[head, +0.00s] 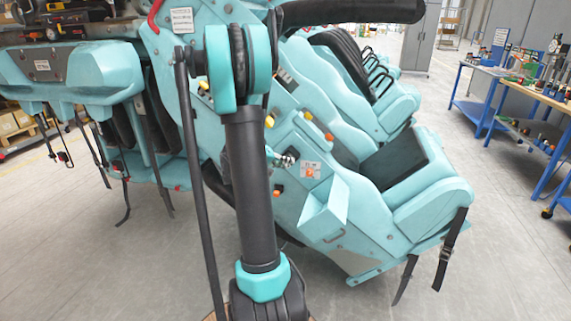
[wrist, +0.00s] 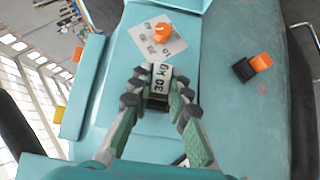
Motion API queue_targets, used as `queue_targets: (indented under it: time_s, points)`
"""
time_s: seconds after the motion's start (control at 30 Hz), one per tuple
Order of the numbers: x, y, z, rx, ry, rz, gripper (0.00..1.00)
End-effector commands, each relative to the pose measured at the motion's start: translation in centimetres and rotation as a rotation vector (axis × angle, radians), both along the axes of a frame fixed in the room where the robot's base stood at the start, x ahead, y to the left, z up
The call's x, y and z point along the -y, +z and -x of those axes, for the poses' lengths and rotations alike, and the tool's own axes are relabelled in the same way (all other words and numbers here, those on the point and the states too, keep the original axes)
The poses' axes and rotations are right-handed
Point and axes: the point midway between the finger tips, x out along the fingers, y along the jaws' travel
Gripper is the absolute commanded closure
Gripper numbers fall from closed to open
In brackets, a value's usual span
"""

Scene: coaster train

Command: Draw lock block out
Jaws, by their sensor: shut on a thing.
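In the wrist view, the lock block (wrist: 157,79) is a small pale block with dark printed characters and a dark lower part. My gripper (wrist: 160,85) is shut on it, with one finger on each side. The block is at the teal side panel (wrist: 118,75), just below a white label plate with an orange knob. I cannot tell how far the block sits in the panel. In the head view, my gripper's tip (head: 286,160) shows beside my arm, left of the label plate. The block cannot be made out there.
The orange knob (wrist: 161,33) is close above the block. An orange and black switch (wrist: 251,67) sits to the right. In the head view, a teal open box (head: 324,210) juts from the panel. Coaster seats (head: 415,170) and a blue workbench (head: 500,72) stand right, with clear floor between.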

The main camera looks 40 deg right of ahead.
Motion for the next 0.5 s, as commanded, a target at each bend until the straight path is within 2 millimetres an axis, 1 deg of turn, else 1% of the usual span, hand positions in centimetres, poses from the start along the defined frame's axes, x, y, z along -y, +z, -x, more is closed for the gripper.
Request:
queue_targets:
  time_s: [0.03,0.07,0.17,0.5]
  points:
    - [-0.01,0.00,-0.01,0.000,0.000,0.000,1.00]
    - [-0.01,0.00,-0.01,0.000,0.000,0.000,0.87]
    - [-0.01,0.00,-0.01,0.000,0.000,0.000,0.99]
    - [-0.15,0.00,0.07,0.000,0.000,-0.001,1.00]
